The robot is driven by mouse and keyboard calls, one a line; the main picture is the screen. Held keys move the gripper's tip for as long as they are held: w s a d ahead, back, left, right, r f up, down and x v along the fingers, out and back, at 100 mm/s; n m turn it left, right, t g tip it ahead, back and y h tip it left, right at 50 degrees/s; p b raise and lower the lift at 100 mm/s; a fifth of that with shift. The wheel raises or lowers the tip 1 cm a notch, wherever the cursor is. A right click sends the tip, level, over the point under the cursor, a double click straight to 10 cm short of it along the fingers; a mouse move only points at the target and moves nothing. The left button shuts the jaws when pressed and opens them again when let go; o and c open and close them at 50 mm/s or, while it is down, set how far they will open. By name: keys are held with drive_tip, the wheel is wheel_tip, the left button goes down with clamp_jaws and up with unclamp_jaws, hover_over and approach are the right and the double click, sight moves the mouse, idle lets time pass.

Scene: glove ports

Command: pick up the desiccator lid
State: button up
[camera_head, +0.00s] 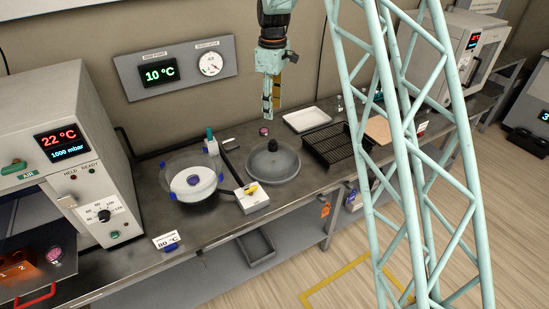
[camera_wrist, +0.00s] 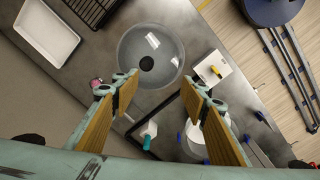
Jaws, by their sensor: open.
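The desiccator lid (camera_head: 283,166) is a grey translucent dome with a dark knob on top, lying dome up on the metal bench. It also shows in the wrist view (camera_wrist: 168,46), with its knob beyond and a little left of the middle of the jaw gap. My gripper (camera_head: 268,112) points down above the bench, high over and slightly behind the lid. In the wrist view its two yellow-padded fingers (camera_wrist: 162,84) are apart with nothing between them. The desiccator base (camera_head: 171,167), a clear bowl with blue clips, stands left of the lid.
A white box with a yellow switch (camera_head: 253,201) stands between base and lid, near the front. A teal-capped item (camera_head: 211,142) is behind the base. A white tray (camera_head: 307,119) and black rack (camera_head: 335,147) lie right of the lid. An oven (camera_head: 70,140) stands at left.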

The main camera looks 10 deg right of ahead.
drive_tip(key=n, duration=0.1)
hover_over(273, 141)
wheel_tip(273, 141, down, 8)
drive_tip(key=shift+s+f, duration=0.1)
drive_tip(key=shift+f, duration=0.1)
drive_tip(key=shift+f, duration=0.1)
wheel_tip(273, 141, down, 8)
drive_tip(key=shift+r, duration=0.15)
drive_tip(key=shift+f, duration=0.35)
idle(0.5)
drive_tip(key=shift+f+p, duration=0.4)
drive_tip(key=shift+f, duration=2.2)
